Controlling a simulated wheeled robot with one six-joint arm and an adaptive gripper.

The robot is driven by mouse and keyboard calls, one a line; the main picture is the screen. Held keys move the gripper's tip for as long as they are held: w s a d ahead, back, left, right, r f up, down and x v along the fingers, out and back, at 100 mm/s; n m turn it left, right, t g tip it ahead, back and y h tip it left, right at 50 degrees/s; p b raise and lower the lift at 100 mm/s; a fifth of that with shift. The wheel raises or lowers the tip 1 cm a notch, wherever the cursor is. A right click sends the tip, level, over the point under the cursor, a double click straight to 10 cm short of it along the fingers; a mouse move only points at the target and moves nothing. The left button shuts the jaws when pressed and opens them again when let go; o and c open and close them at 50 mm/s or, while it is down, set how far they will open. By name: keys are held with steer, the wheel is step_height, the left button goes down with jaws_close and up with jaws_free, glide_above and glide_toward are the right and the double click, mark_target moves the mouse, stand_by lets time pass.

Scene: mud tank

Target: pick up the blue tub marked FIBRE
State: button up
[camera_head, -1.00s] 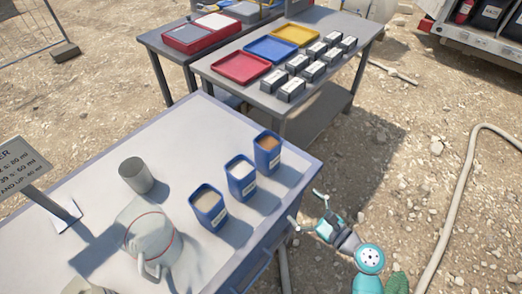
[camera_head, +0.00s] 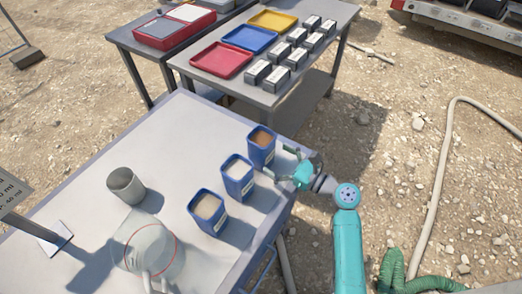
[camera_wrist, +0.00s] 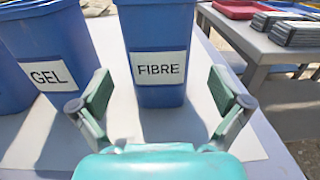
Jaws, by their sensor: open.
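The blue tub marked FIBRE (camera_wrist: 157,90) stands upright in the middle of the wrist view, its white label facing my gripper (camera_wrist: 160,92). In the head view it is the farthest of three blue tubs (camera_head: 262,150), with brown contents, near the table's right edge. My gripper (camera_head: 280,164) is open beside it. In the wrist view the fingers are spread to the left and right in front of the tub, with bare tabletop between tub and palm. Nothing is between the fingers. The lower finger reaches near the middle tub in the head view.
The tub marked GEL (camera_wrist: 45,65) stands close on the left. A third blue tub (camera_head: 208,213), a grey cup (camera_head: 126,186) and a clear jug (camera_head: 150,250) share the grey table (camera_head: 75,180). Behind is a table with trays (camera_head: 222,60) and several dark boxes (camera_head: 275,78).

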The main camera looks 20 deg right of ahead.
mark_target(262, 151)
steer(key=shift+x, duration=2.75)
steer(key=shift+f, duration=0.1)
steer(key=c, duration=1.6)
